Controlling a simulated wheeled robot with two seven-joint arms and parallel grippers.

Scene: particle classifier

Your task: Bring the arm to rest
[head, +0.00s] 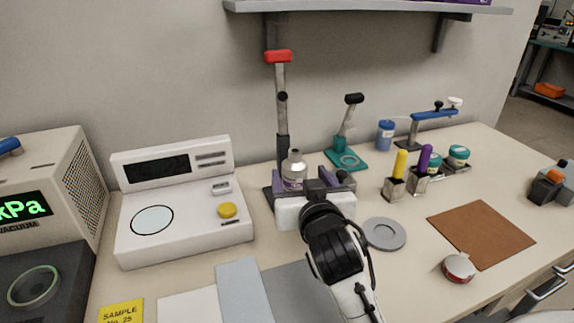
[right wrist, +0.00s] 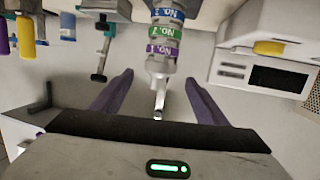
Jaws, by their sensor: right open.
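My right gripper (head: 312,180) reaches in from the bottom of the head view, in front of the red-handled lever stand (head: 280,100). Its purple fingers are spread apart; they also show wide open in the right wrist view (right wrist: 160,80). A stack of labelled rings, No. 1, No. 2 and No. 3 (right wrist: 166,34), shows there between and beyond the fingertips, with a clear nozzle-like top (right wrist: 160,98) in the gap. I see no finger touching it. In the head view the clear top (head: 294,166) shows behind the gripper, which hides most of the stack. My left gripper is not in view.
A white console with a yellow button (head: 228,210) stands left of the gripper. A teal press (head: 347,157), brushes (head: 396,182) and a blue-lever device (head: 430,116) stand to the right. A grey disc (head: 384,233), brown mat (head: 490,238) and round tin (head: 459,267) lie nearer. A shelf (head: 370,6) hangs above.

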